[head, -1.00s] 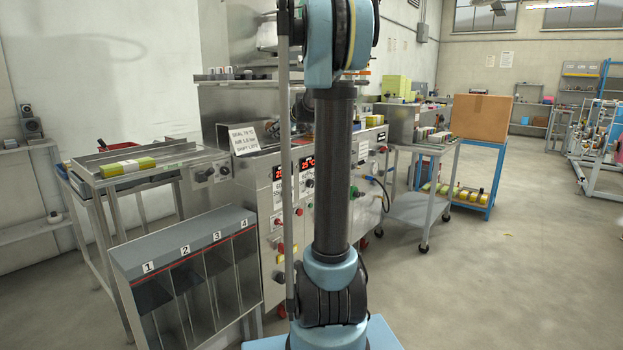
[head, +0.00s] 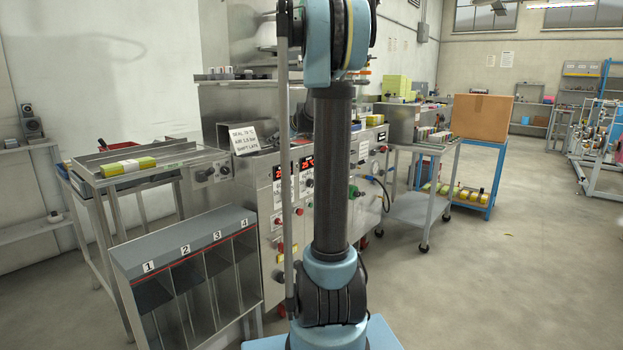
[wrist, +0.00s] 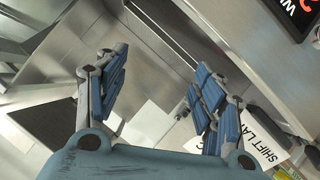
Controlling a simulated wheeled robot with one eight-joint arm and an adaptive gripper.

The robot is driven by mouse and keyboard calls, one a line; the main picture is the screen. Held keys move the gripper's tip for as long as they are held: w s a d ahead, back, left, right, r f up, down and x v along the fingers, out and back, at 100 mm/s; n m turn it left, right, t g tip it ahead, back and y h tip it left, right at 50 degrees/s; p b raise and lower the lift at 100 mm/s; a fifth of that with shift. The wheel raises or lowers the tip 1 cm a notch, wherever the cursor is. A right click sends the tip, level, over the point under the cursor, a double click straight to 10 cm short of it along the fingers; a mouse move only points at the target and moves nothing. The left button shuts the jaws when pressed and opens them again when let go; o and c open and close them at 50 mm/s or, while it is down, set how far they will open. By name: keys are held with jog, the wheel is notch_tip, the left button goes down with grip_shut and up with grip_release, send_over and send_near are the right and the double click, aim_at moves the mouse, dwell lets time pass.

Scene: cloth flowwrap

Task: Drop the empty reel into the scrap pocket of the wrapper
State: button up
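The wrapper (head: 268,235) is a steel machine with red displays and buttons, standing behind my arm in the head view; my arm hides part of its front. In the wrist view my gripper (wrist: 160,68) is open, with its two blue-padded fingers wide apart and nothing between them. Bare steel surfaces of what looks like the wrapper lie beyond the fingers. My gripper is out of the head view. I cannot make out the empty reel or the scrap pocket in either view.
A grey bin (head: 190,250) with numbered slots stands at the front left. A steel table (head: 80,182) with a yellow pack (head: 128,166) is behind it. A white sign (head: 243,137) leans on the wrapper.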

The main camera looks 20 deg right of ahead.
jog(key=v, duration=1.2)
jog(key=shift+f, duration=0.1)
jog(key=s+a+f+m+g, duration=0.1)
jog(key=s+a+f+g, duration=0.2)
jog(key=s, duration=0.4)
jog(key=s+a+f+m, duration=0.1)
jog(key=s+a+f, duration=0.2)
jog(key=s+f, duration=0.35)
jog(key=s+a+f+m+g, duration=0.2)
jog(key=s+a+f, duration=0.15)
jog(key=s, duration=0.35)
jog(key=s+d+f+m+g+h, duration=0.2)
jog(key=s+f+m, duration=0.1)
jog(key=s+f, duration=0.6)
jog(key=s+d+f+m+g+h, duration=0.2)
jog(key=s+f, duration=0.7)
jog(key=s, duration=0.5)
jog(key=shift+s+m+g, duration=0.25)
jog(key=shift+m+g, duration=0.15)
jog(key=shift+m, duration=0.3)
